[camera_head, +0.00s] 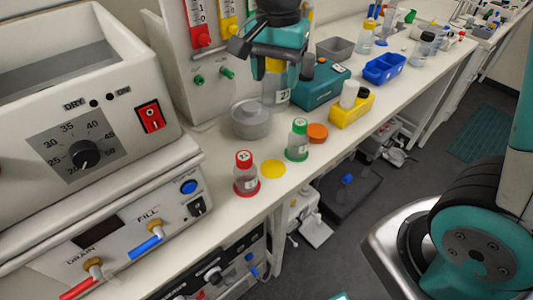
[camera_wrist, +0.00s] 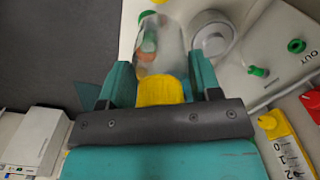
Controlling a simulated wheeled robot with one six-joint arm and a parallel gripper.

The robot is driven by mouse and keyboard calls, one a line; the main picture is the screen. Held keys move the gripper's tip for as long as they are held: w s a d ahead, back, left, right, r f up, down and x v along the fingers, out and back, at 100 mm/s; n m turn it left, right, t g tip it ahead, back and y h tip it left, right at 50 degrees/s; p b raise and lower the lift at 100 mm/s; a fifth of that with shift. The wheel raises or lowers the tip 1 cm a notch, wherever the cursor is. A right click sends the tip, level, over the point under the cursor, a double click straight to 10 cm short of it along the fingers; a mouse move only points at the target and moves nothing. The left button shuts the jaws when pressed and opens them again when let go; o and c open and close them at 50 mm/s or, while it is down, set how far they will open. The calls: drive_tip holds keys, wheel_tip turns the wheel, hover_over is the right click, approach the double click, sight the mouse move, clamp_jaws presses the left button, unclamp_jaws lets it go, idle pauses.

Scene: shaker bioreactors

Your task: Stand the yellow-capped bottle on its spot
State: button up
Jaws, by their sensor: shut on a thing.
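My gripper (camera_head: 277,68) is shut on the yellow-capped bottle (camera_head: 274,90), a clear bottle held upright by its cap end. The wrist view shows its clear body (camera_wrist: 160,42) and yellow cap (camera_wrist: 160,91) between the two teal fingers. The bottle is behind the row of spots, near the back of the counter; I cannot tell its exact height. A bare yellow disc (camera_head: 273,169) lies on the counter, between the red-capped bottle (camera_head: 245,174) on a red disc and the green-capped bottle (camera_head: 297,141) on a green disc.
A round grey pot (camera_head: 250,121) stands left of the held bottle. An orange disc (camera_head: 317,131) lies bare beyond the green-capped bottle. A teal device (camera_head: 320,87), yellow rack (camera_head: 352,110) and blue bin (camera_head: 385,69) stand to the right. A bath unit (camera_head: 90,150) fills the left.

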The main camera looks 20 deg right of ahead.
sight(275, 107)
wheel_tip(275, 107, down, 20)
drive_tip(key=shift+r+p, duration=0.25)
drive_tip(key=shift+p, duration=0.85)
drive_tip(key=shift+f, duration=0.2)
drive_tip(key=o, duration=1)
drive_tip(key=shift+r, duration=0.1)
wheel_tip(275, 107, up, 12)
drive_tip(key=shift+f+b, duration=0.15)
drive_tip(key=shift+b, duration=0.9)
drive_tip(key=s+a+r+n+y, duration=0.1)
drive_tip(key=s+r+n, duration=0.2)
drive_tip(key=s+n, duration=0.2)
drive_tip(key=s+a+r+n+y, duration=0.1)
drive_tip(key=s+a+r+n, duration=0.1)
drive_tip(key=s+n, duration=0.3)
drive_tip(key=s+a+r+n+y, duration=0.1)
drive_tip(key=s+r+n+y, duration=0.1)
drive_tip(key=s+r+n, duration=0.3)
drive_tip(key=shift+s+a+n, duration=0.15)
drive_tip(key=shift+s+n, duration=0.1)
drive_tip(key=shift+s, duration=0.7)
drive_tip(key=shift+s+a+n, duration=0.1)
drive_tip(key=shift+s+n, duration=0.15)
drive_tip(key=shift+s, duration=0.65)
